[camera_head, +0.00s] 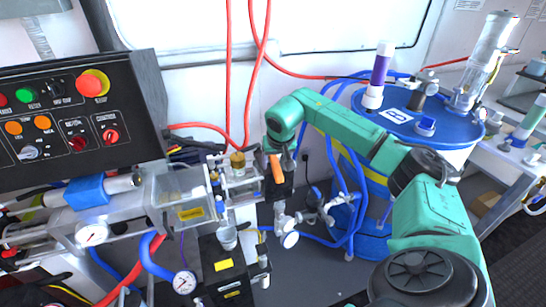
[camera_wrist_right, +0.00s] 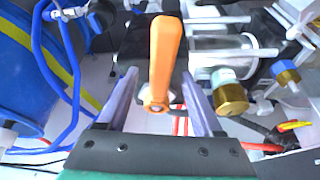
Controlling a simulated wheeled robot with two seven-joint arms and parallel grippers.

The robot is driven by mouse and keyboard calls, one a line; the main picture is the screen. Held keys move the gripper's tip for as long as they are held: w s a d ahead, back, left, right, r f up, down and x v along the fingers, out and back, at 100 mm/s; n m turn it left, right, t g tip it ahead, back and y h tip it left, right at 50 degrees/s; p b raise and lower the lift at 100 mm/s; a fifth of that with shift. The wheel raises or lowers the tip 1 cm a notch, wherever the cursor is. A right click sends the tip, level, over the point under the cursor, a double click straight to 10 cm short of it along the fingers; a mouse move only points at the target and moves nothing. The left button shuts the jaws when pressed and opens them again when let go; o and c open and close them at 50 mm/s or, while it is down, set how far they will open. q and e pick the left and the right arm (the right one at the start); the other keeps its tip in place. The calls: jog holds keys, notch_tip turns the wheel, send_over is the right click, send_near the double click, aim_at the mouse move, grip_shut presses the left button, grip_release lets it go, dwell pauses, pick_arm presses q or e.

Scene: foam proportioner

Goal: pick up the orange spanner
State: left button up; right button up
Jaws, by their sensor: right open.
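The orange spanner (camera_head: 277,168) stands out in front of the machine's clear cylinder in the head view. In the right wrist view its orange handle (camera_wrist_right: 164,58) fills the centre, with its lower end at a metal fitting. My right gripper (camera_wrist_right: 159,76) is open, with one finger on each side of the spanner and a visible gap to both. In the head view my right gripper (camera_head: 284,160) is at the spanner, its fingers partly hidden by my wrist. My left gripper is not in view.
A black control panel (camera_head: 75,115) is at the left. A blue drum (camera_head: 440,132) stands behind my right arm. A clear cylinder (camera_wrist_right: 222,57) with a brass cap (camera_wrist_right: 230,98) lies close to the right of the spanner. Blue hoses (camera_head: 350,205) and red hoses (camera_head: 228,80) run nearby.

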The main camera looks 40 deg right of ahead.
aim_at(276, 164)
grip_shut()
jog(key=shift+r, duration=0.1)
notch_tip(276, 164, up, 20)
jog(key=shift+r+p, duration=0.2)
jog(key=shift+p, duration=0.25)
